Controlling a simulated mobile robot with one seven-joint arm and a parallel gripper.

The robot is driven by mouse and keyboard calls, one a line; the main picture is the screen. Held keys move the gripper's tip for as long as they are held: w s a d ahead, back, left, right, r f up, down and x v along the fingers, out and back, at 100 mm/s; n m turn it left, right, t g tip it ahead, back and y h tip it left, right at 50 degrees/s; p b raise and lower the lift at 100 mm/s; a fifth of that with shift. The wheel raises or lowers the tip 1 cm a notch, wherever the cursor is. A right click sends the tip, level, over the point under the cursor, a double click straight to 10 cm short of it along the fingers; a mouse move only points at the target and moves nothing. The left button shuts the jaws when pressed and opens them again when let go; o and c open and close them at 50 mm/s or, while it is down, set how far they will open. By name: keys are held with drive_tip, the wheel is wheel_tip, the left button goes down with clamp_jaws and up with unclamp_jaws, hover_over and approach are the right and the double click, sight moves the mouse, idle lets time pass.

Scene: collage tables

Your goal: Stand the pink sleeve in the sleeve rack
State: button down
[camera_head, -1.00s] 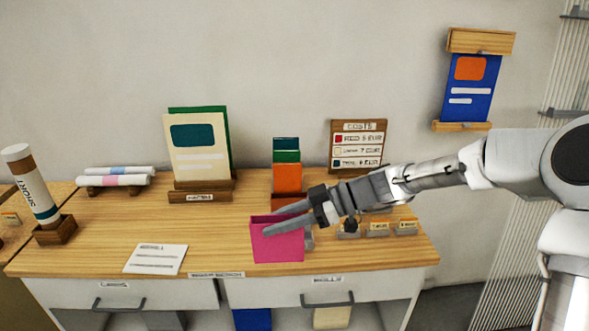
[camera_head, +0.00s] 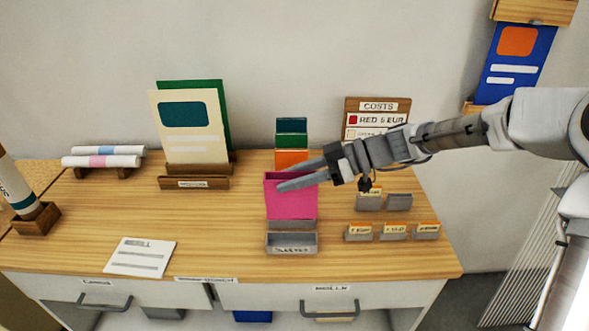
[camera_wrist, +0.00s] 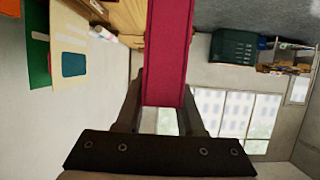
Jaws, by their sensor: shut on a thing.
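The pink sleeve (camera_head: 292,199) is a flat upright magenta piece in the head view. My gripper (camera_head: 290,177) is shut on its upper part, coming in from the right. In the wrist view the sleeve (camera_wrist: 167,55) shows edge-on between my fingers. A grey rack (camera_head: 291,243) with a partly legible label stands on the table, just in front of and below the sleeve in the picture. The sleeve's lower edge appears just above the rack's back part. I cannot tell whether they touch.
Behind the sleeve stand orange and green cards (camera_head: 291,134). Small grey card holders (camera_head: 392,232) sit to the right. A price board (camera_head: 377,105) stands at the back. A paper sheet (camera_head: 140,256) lies at the front left. Poster boards (camera_head: 188,125) stand at the back left.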

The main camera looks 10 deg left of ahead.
sight(292, 216)
drive_tip(key=shift+f+b, duration=1.5)
drive_tip(key=shift+f, duration=2.45)
drive_tip(key=shift+b, duration=1)
drive_tip(key=shift+f+b, duration=0.25)
drive_tip(key=shift+b, duration=0.05)
drive_tip(key=shift+f+b, duration=0.5)
drive_tip(key=shift+b, duration=0.15)
drive_tip(key=shift+f, duration=0.1)
drive_tip(key=shift+f+b, duration=0.7)
drive_tip(key=shift+b, duration=0.35)
drive_tip(key=shift+c, duration=2.2)
unclamp_jaws()
